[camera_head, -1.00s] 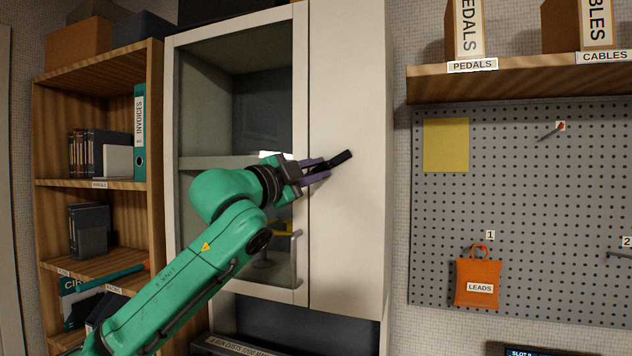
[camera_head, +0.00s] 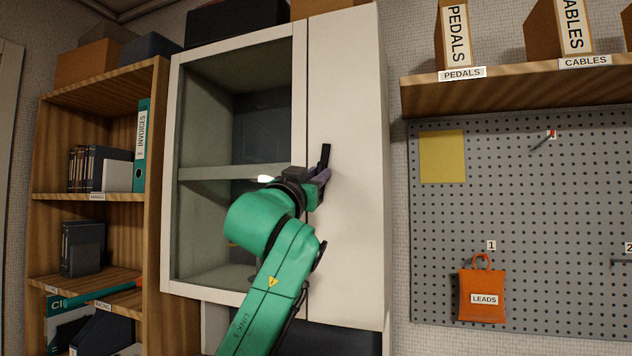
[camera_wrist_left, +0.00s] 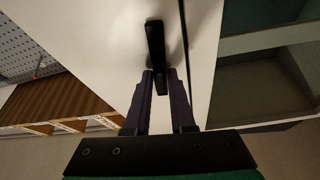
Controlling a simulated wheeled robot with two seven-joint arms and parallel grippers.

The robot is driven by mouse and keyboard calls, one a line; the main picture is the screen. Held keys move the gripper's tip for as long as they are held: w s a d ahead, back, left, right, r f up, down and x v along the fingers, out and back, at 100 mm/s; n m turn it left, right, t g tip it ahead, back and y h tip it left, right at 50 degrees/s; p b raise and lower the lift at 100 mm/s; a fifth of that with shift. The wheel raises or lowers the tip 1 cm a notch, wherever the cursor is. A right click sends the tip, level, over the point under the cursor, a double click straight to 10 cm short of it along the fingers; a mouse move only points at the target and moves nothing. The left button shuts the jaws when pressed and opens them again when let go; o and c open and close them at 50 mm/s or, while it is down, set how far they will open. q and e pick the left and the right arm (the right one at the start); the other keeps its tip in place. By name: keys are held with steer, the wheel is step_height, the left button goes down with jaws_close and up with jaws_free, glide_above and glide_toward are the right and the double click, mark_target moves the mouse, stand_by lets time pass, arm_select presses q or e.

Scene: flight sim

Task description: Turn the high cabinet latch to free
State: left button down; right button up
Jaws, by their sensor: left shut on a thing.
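The high cabinet latch is a black bar (camera_head: 326,156) on the white right-hand door (camera_head: 345,235) of the wall cabinet, near the door's left edge. It stands almost upright in the head view. My left gripper (camera_head: 321,177) is at the latch, its purple fingers shut on its lower part. In the left wrist view the fingers (camera_wrist_left: 161,80) lie on both sides of the latch (camera_wrist_left: 155,42), whose far end sticks out past the fingertips. The latch's pivot is hidden. My right gripper is not in view.
The cabinet's glass-fronted left half (camera_head: 235,100) is behind my left arm. A wooden bookcase (camera_head: 152,240) stands at the left. At the right are a wooden shelf (camera_head: 500,90) with boxes and a grey pegboard (camera_head: 560,220) with an orange LEADS bag (camera_head: 482,280).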

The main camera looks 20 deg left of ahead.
arm_select(q)
steer(key=shift+d+n+y, duration=0.1)
steer(key=shift+n+y, duration=0.5)
steer(key=shift+n, duration=0.7)
steer(key=shift+s+r, duration=0.1)
steer(key=shift+r, duration=0.05)
steer(key=c, duration=0.8)
jaws_free()
steer(key=shift+c, duration=0.2)
steer(key=d+b+v, duration=0.1)
steer(key=b+v, duration=0.6)
steer(key=v, duration=0.7)
steer(key=shift+s+a+f, duration=0.2)
steer(key=shift+a+f, duration=0.15)
steer(key=shift+a, duration=0.1)
